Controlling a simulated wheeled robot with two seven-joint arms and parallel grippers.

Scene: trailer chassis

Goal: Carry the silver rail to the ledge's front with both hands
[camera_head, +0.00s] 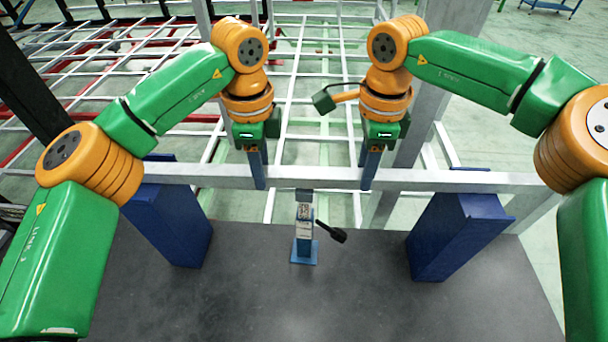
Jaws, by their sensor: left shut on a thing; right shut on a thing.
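The silver rail (312,179) runs left to right across the view, near the far edge of the dark grey ledge (250,300). My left gripper (258,172) points down and is shut on the rail left of its middle. My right gripper (369,172) points down and is shut on the rail right of its middle. The blue fingers hide small parts of the rail. The rail looks level. I cannot tell whether it touches the blue supports or hangs just above them.
A blue support (172,225) stands at left and another blue support (452,238) at right. Between them stands a small blue and white clamp (304,228) with a black handle (331,232). A grey post (425,100) and metal frame lattice (310,60) lie behind. The near ledge is clear.

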